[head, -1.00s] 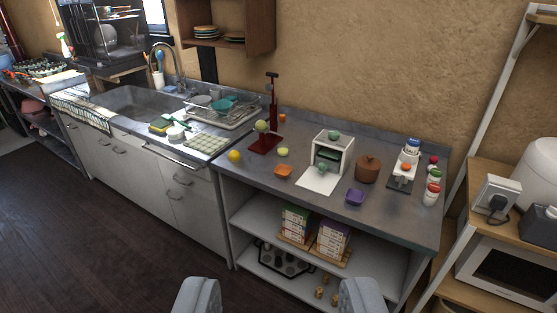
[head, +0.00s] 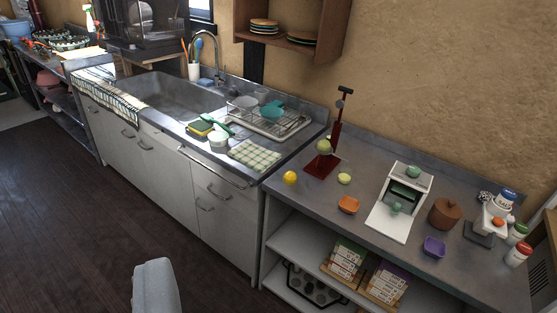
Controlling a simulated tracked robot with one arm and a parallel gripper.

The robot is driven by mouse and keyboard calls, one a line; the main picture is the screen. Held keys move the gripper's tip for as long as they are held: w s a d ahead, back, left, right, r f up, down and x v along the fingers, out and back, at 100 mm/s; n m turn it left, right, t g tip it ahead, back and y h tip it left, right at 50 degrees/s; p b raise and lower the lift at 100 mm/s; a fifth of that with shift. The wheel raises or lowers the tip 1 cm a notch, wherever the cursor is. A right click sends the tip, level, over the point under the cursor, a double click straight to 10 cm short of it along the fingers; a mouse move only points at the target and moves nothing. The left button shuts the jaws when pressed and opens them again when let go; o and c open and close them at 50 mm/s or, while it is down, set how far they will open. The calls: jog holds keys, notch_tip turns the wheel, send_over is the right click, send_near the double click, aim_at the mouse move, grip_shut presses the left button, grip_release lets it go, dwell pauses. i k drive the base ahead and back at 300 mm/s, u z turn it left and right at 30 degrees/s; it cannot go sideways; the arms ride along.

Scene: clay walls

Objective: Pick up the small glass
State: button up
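I cannot make out a clear small glass anywhere in the head view. Pale dishes and a teal bowl (head: 272,112) sit in the dish rack (head: 285,124) right of the sink, too small to tell whether one is glass. One finger of my gripper (head: 157,287) shows at the bottom, left of centre; the other finger is out of the picture. The visible finger stands well out to the side, and nothing is seen held. My gripper is far in front of the counter and touches nothing visible.
Dark floor (head: 70,220) is clear at left.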

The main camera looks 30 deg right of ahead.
aim_at(346, 173)
jog(key=u, duration=0.3)
jog(key=i, duration=1.4)
jog(key=z, duration=0.6)
jog(key=i, duration=0.75)
jog(key=z, duration=0.6)
